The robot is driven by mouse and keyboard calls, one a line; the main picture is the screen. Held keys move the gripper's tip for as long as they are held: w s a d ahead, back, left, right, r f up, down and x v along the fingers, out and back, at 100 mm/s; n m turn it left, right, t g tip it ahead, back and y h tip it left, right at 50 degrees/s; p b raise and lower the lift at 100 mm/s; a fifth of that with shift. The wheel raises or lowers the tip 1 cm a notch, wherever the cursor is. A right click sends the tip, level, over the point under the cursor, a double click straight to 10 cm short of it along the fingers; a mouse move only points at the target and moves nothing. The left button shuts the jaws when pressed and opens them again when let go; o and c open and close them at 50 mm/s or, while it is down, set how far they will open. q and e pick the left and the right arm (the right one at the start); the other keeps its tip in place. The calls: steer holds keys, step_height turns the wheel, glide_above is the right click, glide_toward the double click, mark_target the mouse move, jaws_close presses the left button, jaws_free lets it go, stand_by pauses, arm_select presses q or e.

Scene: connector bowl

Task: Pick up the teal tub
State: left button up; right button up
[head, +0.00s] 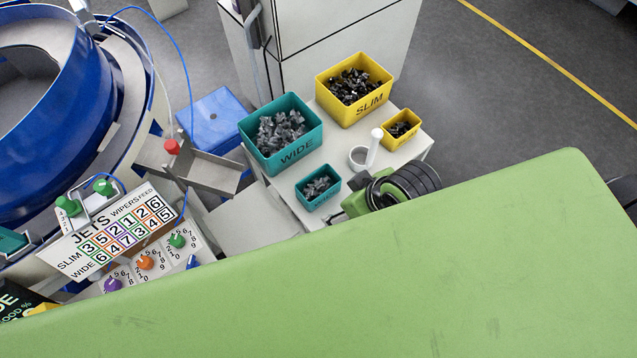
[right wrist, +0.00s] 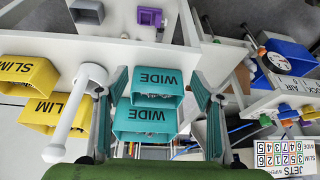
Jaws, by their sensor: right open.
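In the head view a large teal tub (head: 295,153) marked WIDE, full of grey connectors, stands on the light stand. A smaller teal tub (head: 318,200) with grey pieces sits in front of it. In the right wrist view two teal tubs marked WIDE show, one higher (right wrist: 158,101) and one lower (right wrist: 145,138), between the fingers of my right gripper (right wrist: 158,76). The gripper is open and no tub is clamped. In the head view only a black ringed part of my right arm shows beside the stand; the fingers are hidden. My left gripper is not in view.
A large yellow SLIM tub (head: 378,106) and a small yellow tub (head: 414,131) stand beside the teal ones. A white upright post with a ring (head: 374,150) is close to the small teal tub. A blue bowl feeder (head: 98,120) and dial panel (head: 150,262) are at left.

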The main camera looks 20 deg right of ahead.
steer(key=w+a+r+n+g, duration=0.1)
steer(key=w+a+r+n, duration=0.1)
steer(key=n, duration=0.2)
steer(key=w+a+r+n+g+y, duration=0.1)
steer(key=w+a+r+n, duration=0.1)
steer(key=a+n, duration=0.1)
steer(key=w+a+r+n, duration=0.2)
steer(key=w+a+n, duration=0.1)
steer(key=n, duration=0.3)
steer(key=shift+a+r+g+y, duration=0.15)
steer(key=shift+r+g+y, duration=0.15)
steer(key=shift+r+g, duration=0.1)
steer(key=w+d+r+n+g+h, duration=0.1)
steer(key=d+r+n+g+h, duration=0.1)
steer(key=d+r+n, duration=0.3)
steer(key=p, duration=0.3)
glide_above(317, 194)
steer(key=shift+m, duration=0.4)
steer(key=f, duration=1.4)
steer(key=shift+d, duration=0.3)
steer(key=shift+w+f, duration=0.1)
steer(key=shift+f, duration=0.5)
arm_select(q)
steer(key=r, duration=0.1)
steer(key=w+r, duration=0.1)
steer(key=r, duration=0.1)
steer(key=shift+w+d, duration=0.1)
arm_select(e)
steer(key=c, duration=1.2)
